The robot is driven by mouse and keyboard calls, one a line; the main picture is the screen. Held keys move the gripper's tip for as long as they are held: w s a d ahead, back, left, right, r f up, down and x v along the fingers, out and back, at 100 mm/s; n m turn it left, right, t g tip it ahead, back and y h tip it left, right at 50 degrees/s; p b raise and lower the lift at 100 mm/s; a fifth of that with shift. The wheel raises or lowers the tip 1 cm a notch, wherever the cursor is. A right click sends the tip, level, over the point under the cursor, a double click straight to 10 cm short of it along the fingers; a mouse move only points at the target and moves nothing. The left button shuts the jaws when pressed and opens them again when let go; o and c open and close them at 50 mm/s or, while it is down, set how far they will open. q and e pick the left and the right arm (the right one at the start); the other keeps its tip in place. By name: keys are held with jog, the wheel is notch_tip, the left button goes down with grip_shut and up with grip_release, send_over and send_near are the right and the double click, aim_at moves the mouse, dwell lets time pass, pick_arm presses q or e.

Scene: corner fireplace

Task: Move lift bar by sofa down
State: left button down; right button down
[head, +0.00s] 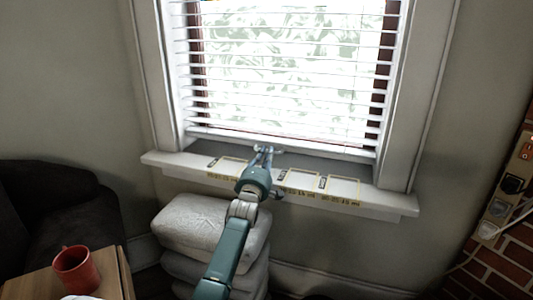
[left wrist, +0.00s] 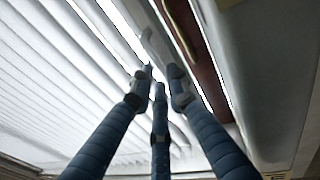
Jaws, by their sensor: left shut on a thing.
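The white lift bar (head: 325,149) is the bottom rail of the window blind, low in the window and just above the sill in the head view. My left gripper (head: 263,152) is at the bar, left of its middle, with the arm reaching up from below. In the left wrist view the blue fingers (left wrist: 158,78) close together on the pale bar (left wrist: 157,40). The fingertips partly hide the spot where they hold it. The sofa (head: 60,205) is dark and stands at the left. My right gripper is not in view.
The white window sill (head: 385,199) runs below the blind, with yellow marked labels on it. Stacked pale cushions (head: 205,225) stand under the sill. A red mug (head: 76,268) is on a wooden table (head: 113,270) at the lower left. Brickwork (head: 490,268) is at the right.

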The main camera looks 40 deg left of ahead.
pick_arm(q)
jog(key=c, duration=1.7)
grip_release()
jog(key=shift+o, duration=0.2)
jog(key=shift+s, duration=0.1)
jog(key=v, duration=0.7)
jog(key=shift+s+d, duration=0.15)
jog(key=shift+f, duration=0.1)
